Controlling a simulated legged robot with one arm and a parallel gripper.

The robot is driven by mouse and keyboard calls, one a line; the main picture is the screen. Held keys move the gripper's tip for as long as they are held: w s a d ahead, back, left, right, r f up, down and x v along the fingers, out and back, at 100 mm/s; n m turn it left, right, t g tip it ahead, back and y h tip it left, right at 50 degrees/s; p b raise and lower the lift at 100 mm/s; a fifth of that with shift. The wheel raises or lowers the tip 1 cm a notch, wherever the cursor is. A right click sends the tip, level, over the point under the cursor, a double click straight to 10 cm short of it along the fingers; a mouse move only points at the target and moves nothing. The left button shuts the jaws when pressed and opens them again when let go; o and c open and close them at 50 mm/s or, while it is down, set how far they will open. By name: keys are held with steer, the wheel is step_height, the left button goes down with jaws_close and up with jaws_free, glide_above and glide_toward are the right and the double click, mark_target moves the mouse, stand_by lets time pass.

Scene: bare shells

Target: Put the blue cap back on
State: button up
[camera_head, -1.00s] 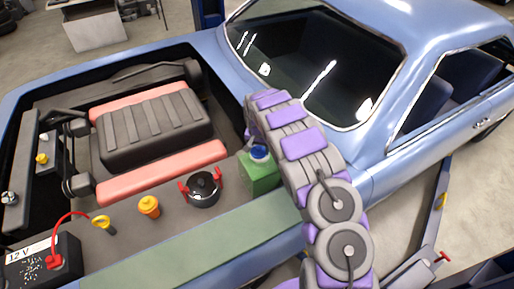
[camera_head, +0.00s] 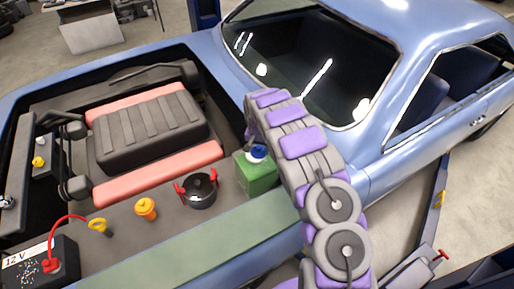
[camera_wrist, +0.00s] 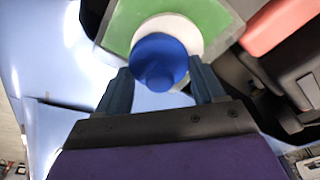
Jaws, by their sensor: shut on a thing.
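The blue cap (camera_wrist: 158,62) is between the two fingers of my gripper (camera_wrist: 160,85) in the wrist view. My gripper is shut on it. Behind the cap, a white round neck (camera_wrist: 188,32) shows on top of the green reservoir (camera_wrist: 225,14). The cap overlaps the neck but looks off its centre; whether they touch I cannot tell. In the head view the blue cap (camera_head: 257,152) shows at the top of the green reservoir (camera_head: 258,177), beside my arm. My arm hides the gripper there.
Left of the reservoir are a black pot-like part with red clips (camera_head: 201,190), an orange cap (camera_head: 146,209), a yellow ring handle (camera_head: 98,226) and a 12 V battery (camera_head: 40,268). A red-edged engine cover (camera_head: 155,172) lies behind. The windshield (camera_head: 310,65) rises beyond my arm.

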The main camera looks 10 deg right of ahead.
steer(key=shift+d, duration=0.1)
steer(key=shift+a, duration=0.9)
steer(key=shift+b, duration=0.3)
steer(key=shift+d, duration=0.25)
steer(key=shift+a, duration=0.2)
steer(key=shift+d+f+b, duration=0.15)
steer(key=shift+b, duration=0.25)
stand_by(0.5)
steer(key=o, duration=1.1)
